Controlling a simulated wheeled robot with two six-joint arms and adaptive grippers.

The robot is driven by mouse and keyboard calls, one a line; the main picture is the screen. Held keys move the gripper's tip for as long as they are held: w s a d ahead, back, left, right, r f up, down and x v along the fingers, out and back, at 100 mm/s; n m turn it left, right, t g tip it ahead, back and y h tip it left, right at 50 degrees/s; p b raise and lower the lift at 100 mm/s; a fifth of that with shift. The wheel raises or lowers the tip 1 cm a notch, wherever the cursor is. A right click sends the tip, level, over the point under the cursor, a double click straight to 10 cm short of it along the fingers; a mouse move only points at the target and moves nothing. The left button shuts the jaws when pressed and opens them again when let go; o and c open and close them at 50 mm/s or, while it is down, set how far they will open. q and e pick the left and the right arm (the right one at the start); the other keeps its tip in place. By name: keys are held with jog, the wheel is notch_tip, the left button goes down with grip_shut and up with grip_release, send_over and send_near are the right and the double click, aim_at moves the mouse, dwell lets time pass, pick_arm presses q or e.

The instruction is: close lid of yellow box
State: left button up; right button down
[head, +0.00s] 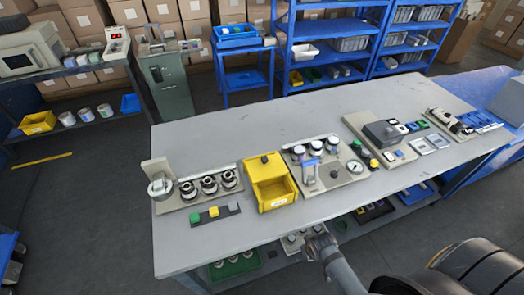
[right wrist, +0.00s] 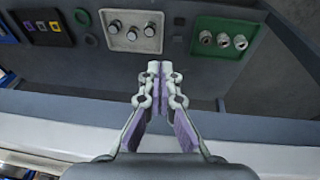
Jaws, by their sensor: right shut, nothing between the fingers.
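The yellow box (head: 277,199) sits on the grey workbench, left of its middle. Its lid (head: 264,166), with a dark knob, is at the back, and the front of the box is open, showing the inside. My right gripper (right wrist: 154,68) is shut and empty in the right wrist view, in front of the shelf beneath the bench top. It is apart from the yellow box, which is outside that view. In the head view my right arm shows at the bottom, by the front edge of the bench. My left gripper is not in view.
The workbench (head: 225,255) has fixtures on both sides of the box: a plate with round fittings (head: 208,184) left, a gauge panel (head: 325,165) right. A button strip (head: 215,213) lies in front left. Below, a knob panel (right wrist: 131,32) and a green tray (right wrist: 222,52) stand on the shelf.

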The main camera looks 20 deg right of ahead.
notch_tip(320, 180, up, 12)
jog(key=w+a, duration=0.1)
jog(key=w, duration=0.1)
notch_tip(320, 180, up, 17)
jog(key=t+y, duration=0.1)
send_over(266, 165)
jog(key=w, duration=0.4)
jog(key=x, duration=0.5)
jog(key=p+x, duration=0.1)
jog(key=x, duration=0.2)
jog(key=shift+w+a+f, duration=0.15)
jog(key=shift+w+f, duration=0.1)
jog(key=shift+w, duration=0.1)
jog(key=s+p, duration=0.3)
jog(key=shift+f, duration=0.1)
jog(key=shift+s+p, duration=0.35)
jog(key=shift+s, duration=0.1)
jog(key=shift+f, duration=0.1)
jog(key=shift+w+f, duration=0.1)
